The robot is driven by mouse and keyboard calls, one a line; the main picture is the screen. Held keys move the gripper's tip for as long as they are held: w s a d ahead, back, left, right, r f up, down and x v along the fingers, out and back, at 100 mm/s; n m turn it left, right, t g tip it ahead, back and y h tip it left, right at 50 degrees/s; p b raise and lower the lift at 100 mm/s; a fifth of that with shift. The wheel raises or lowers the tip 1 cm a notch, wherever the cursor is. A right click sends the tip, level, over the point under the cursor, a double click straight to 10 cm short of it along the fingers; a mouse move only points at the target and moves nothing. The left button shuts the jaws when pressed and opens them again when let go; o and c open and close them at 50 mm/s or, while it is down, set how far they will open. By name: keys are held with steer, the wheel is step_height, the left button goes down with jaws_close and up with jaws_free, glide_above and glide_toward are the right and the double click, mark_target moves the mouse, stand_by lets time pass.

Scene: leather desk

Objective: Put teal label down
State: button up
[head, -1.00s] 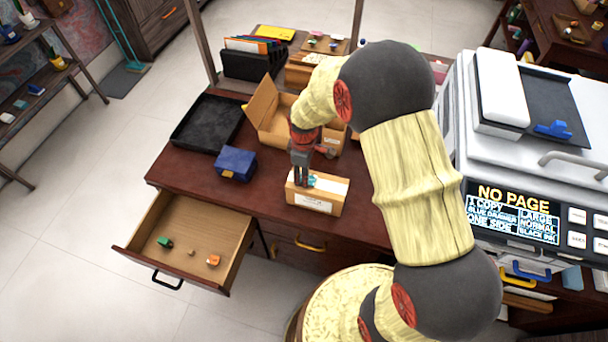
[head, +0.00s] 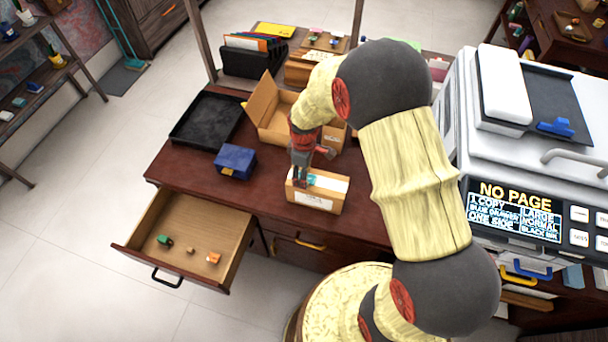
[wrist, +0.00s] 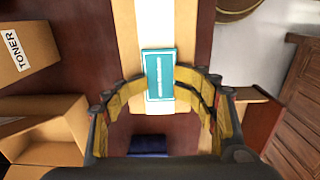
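The teal label (wrist: 160,75) is a small flat rectangle with a white stripe. In the wrist view it lies between my fingertips, whose ends meet its two side edges. My gripper (head: 301,184) points down over a cardboard box (head: 320,201) with a white strip along its top, at the front of the desk. In the head view the teal label (head: 311,181) shows at the fingertips, at the box's top. It appears shut on the label's sides. Whether the label's underside touches the box top is hard to tell.
An open cardboard box (head: 264,111) stands behind my gripper, with a black tray (head: 205,121) and a blue box (head: 235,161) to the left. An open drawer (head: 186,220) holding small items juts out at the front left. A printer stands on the right.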

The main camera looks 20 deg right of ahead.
step_height(320, 180, up, 22)
steer(key=s+m+t+p, duration=0.1)
steer(key=s+m+p, duration=0.1)
steer(key=s, duration=0.1)
steer(key=s+r+m+t, duration=0.2)
steer(key=s+r+m, duration=0.2)
steer(key=s+r, duration=0.3)
steer(key=s+r+m+t, duration=0.2)
steer(key=s+r+m, duration=0.2)
steer(key=s+r, duration=0.3)
steer(key=s, duration=0.5)
steer(key=shift+r+m+t, duration=0.2)
steer(key=shift+m+t, duration=0.1)
steer(key=shift+m, duration=0.1)
